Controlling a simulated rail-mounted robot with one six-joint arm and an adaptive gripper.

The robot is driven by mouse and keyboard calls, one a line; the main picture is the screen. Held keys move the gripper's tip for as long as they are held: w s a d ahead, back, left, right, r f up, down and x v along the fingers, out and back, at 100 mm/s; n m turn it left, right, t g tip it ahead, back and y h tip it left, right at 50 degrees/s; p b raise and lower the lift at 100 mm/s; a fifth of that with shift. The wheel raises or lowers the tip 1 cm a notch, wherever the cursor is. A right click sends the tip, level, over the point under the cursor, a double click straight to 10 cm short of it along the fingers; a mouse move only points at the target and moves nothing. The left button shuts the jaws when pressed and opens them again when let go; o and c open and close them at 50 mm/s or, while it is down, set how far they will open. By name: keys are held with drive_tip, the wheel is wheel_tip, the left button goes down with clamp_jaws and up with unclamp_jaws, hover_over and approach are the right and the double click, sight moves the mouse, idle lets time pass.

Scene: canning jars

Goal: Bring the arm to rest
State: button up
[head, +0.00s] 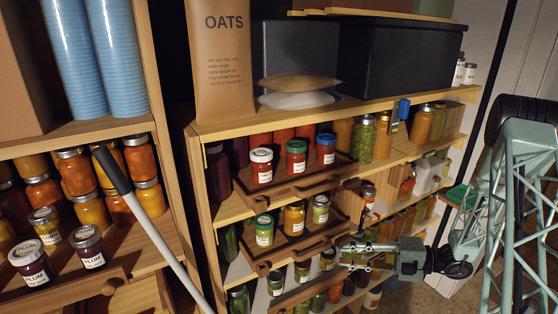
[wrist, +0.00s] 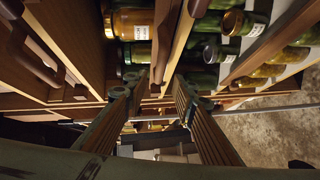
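My gripper (head: 342,256) is at the lower middle right of the head view, its fingers pointing left toward the shelf front. It is beside the right end of the middle pull-out tray (head: 283,254); whether it touches anything there I cannot tell. In the wrist view the two fingers of my gripper (wrist: 152,98) stand apart with nothing held between them. Shelf boards and jars show beyond them.
The upper tray (head: 282,192) holds jars with red, green and blue lids; the middle tray holds several more. A pale pole with a dark grip (head: 160,235) leans across the left shelf. Plum jars (head: 30,262) stand at left. Floor (wrist: 275,130) shows at right.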

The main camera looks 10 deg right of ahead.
drive_tip(key=s+a+r+n+g+h, duration=0.35)
drive_tip(key=s+a+r+n, duration=0.45)
drive_tip(key=r+n, duration=0.4)
drive_tip(key=s+a+r+n+g+h, duration=0.35)
drive_tip(key=s+a+r+n, duration=0.25)
drive_tip(key=s+r+n, duration=0.55)
drive_tip(key=s+d+r+n+t+h, duration=0.1)
drive_tip(key=s+r+n+t+h, duration=0.1)
drive_tip(key=s+r+n+h, duration=0.2)
drive_tip(key=s+d+r+n+t+h, duration=0.2)
drive_tip(key=s+r+n+t+h, duration=0.1)
drive_tip(key=s+r+n, duration=0.8)
drive_tip(key=shift+s+d+r+n+h, duration=0.25)
drive_tip(key=shift+s+n+h, duration=0.45)
drive_tip(key=shift+s+n, duration=1.5)
drive_tip(key=shift+o, duration=0.7)
drive_tip(key=shift+s+m, duration=0.5)
drive_tip(key=shift+m, duration=0.05)
